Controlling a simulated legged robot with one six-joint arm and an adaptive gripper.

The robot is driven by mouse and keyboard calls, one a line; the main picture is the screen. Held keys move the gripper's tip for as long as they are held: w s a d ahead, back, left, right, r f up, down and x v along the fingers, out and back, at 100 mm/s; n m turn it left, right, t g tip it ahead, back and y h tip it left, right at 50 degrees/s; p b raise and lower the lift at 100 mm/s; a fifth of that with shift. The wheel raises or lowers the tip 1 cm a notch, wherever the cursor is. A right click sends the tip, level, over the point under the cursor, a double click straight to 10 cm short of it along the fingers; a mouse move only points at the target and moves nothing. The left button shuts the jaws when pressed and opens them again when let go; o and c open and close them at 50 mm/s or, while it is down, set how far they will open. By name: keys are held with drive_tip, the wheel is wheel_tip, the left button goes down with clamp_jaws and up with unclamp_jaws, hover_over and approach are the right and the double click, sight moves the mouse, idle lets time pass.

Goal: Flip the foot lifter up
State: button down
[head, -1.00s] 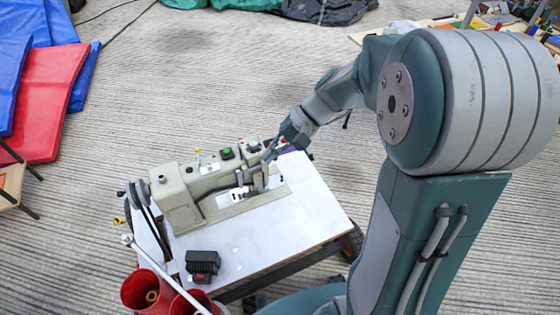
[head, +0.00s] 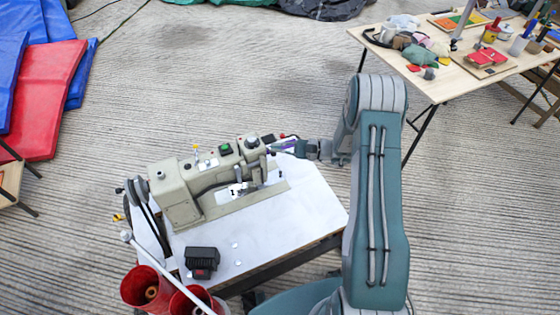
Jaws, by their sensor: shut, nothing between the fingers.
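The beige sewing machine (head: 215,178) stands on a white-topped table (head: 285,222). Its head end, with the needle area, is at the right. The foot lifter is too small to make out at that end, so its position cannot be told. My gripper (head: 279,149) is shut and empty, just right of the machine's head end and pointing left toward it. Whether its fingertips touch the machine cannot be told.
A black and red block (head: 202,262) and small white bits lie at the table's front. Red thread cones (head: 147,288) and a white rod (head: 165,272) stand front left. A cluttered wooden table (head: 440,75) is at back right.

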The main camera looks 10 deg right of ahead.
drive_tip(key=s+d+f+m+t+h, duration=0.1)
drive_tip(key=d+f+m+t+h, duration=0.1)
drive_tip(key=f, duration=0.5)
drive_tip(key=d+f+m+t+h, duration=0.2)
drive_tip(key=d+f+m+t, duration=0.2)
drive_tip(key=f+t, duration=0.3)
drive_tip(key=s+d+f+m+t+h, duration=0.1)
drive_tip(key=d+f+m+t+h, duration=0.1)
drive_tip(key=f, duration=0.6)
drive_tip(key=d+m+t, duration=0.1)
drive_tip(key=m+t, duration=0.1)
drive_tip(key=m, duration=0.1)
drive_tip(key=shift+s+d, duration=0.25)
drive_tip(key=shift+s, duration=0.05)
drive_tip(key=shift+f, duration=0.1)
drive_tip(key=s+r+x, duration=0.1)
drive_tip(key=r+x, duration=0.1)
drive_tip(key=x, duration=1.1)
drive_tip(key=shift+s+a+r, duration=0.2)
drive_tip(key=shift+r, duration=0.05)
drive_tip(key=shift+r+h, duration=0.1)
drive_tip(key=shift+h, duration=0.2)
drive_tip(key=shift+r+m+g+h, duration=0.2)
drive_tip(key=shift+m+g+h, duration=0.1)
drive_tip(key=shift+m+h, duration=0.15)
